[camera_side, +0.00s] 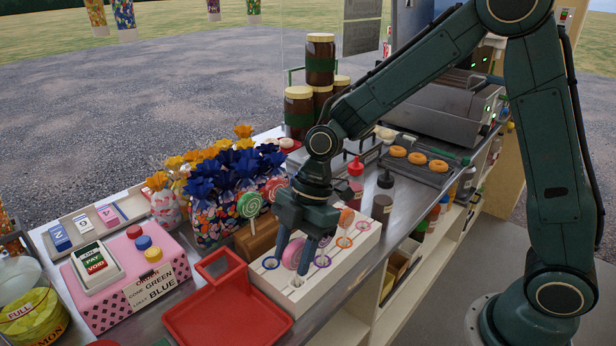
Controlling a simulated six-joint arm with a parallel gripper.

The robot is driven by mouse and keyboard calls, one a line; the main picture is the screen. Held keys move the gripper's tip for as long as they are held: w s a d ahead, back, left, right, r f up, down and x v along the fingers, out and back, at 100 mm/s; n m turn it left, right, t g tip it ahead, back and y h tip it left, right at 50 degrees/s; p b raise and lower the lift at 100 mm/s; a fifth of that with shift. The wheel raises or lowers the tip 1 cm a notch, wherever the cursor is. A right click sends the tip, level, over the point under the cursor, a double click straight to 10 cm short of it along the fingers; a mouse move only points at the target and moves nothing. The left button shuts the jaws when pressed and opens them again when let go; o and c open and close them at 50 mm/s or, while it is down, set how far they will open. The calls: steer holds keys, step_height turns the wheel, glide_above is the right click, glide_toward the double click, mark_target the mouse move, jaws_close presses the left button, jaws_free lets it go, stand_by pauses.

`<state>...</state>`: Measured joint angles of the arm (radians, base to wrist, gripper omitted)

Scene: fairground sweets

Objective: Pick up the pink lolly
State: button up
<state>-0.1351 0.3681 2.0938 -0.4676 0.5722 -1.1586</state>
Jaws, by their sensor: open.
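The pink lolly (291,254) stands in the pale lolly stand (338,281), which has holes ringed in colour. My gripper (292,259) is open and points down over the stand. Its fingers are around or just beside the pink lolly, and I cannot tell whether they touch it. The fingers and palm hide part of the lolly. An orange lolly (346,218) stands in the same stand, behind and to the right of my gripper.
A green swirl lolly (249,204) and a red one (274,187) stand by the wrapped sweet bags (214,209). A red tray (226,316) lies in front. A pink box (126,270) with buttons is at left. Jars (320,62) and sauce bottles (381,208) stand behind.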

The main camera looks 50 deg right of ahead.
stand_by(0.4)
jaws_close()
steer(key=shift+r, duration=0.15)
step_height(320, 180, up, 20)
stand_by(0.9)
steer(key=shift+w, duration=0.15)
stand_by(0.5)
